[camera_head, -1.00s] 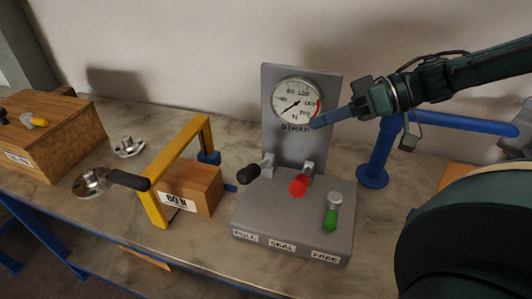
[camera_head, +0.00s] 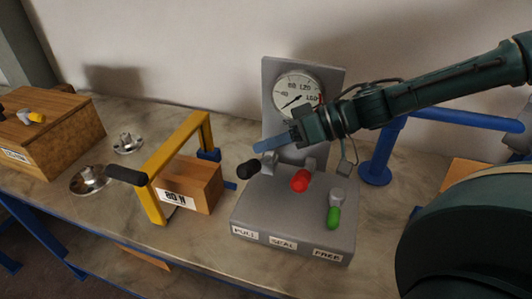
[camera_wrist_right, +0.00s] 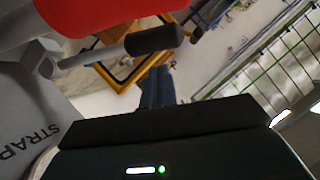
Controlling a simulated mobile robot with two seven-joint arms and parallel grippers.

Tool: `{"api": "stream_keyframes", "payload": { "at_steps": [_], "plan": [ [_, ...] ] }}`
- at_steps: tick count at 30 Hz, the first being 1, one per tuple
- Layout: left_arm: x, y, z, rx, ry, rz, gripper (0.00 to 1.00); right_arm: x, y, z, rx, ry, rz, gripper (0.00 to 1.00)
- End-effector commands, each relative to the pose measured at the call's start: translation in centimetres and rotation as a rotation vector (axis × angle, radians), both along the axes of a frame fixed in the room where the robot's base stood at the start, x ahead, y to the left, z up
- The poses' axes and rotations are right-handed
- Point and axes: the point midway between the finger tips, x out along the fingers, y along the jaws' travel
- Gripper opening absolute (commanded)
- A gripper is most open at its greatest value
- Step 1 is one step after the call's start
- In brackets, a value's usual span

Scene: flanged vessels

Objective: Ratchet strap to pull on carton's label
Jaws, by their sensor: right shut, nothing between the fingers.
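A brown carton (camera_head: 205,180) with a white label reading "80 N" (camera_head: 177,194) stands at a yellow frame (camera_head: 157,205). To its right is a grey console (camera_head: 290,225) with a black lever (camera_head: 249,169), a red lever (camera_head: 300,181) and a green lever (camera_head: 334,217), above the labels PULL, SEAL and FREE. A round gauge (camera_head: 297,92) is on its upright panel. My right gripper (camera_head: 263,145) is shut and empty, just above the black lever; contact is unclear. The right wrist view shows its blue fingers (camera_wrist_right: 154,85) below the black lever (camera_wrist_right: 154,40). My left gripper is out of view.
A larger wooden box (camera_head: 55,135) stands at the far left. Flanged metal discs (camera_head: 128,143) lie near it. A blue post with a bar (camera_head: 375,168) stands right of the console. The marble table front is mostly clear.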

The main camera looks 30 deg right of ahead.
Motion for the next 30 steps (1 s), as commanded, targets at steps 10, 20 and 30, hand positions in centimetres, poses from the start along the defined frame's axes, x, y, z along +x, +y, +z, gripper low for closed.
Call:
{"api": "stream_keyframes", "payload": {
  "at_steps": [10, 20, 30],
  "plan": [
    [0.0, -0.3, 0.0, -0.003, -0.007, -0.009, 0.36, -0.2, 0.9, -1.2, -0.001, -0.002, 0.001, 0.00],
    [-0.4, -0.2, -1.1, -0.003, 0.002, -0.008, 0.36, -0.6, 1.2, -2.1, 0.000, -0.001, 0.001, 0.00],
    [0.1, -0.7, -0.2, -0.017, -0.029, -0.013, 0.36, -1.3, 2.0, -2.9, 0.000, -0.001, 0.003, 0.00]
  ]
}}
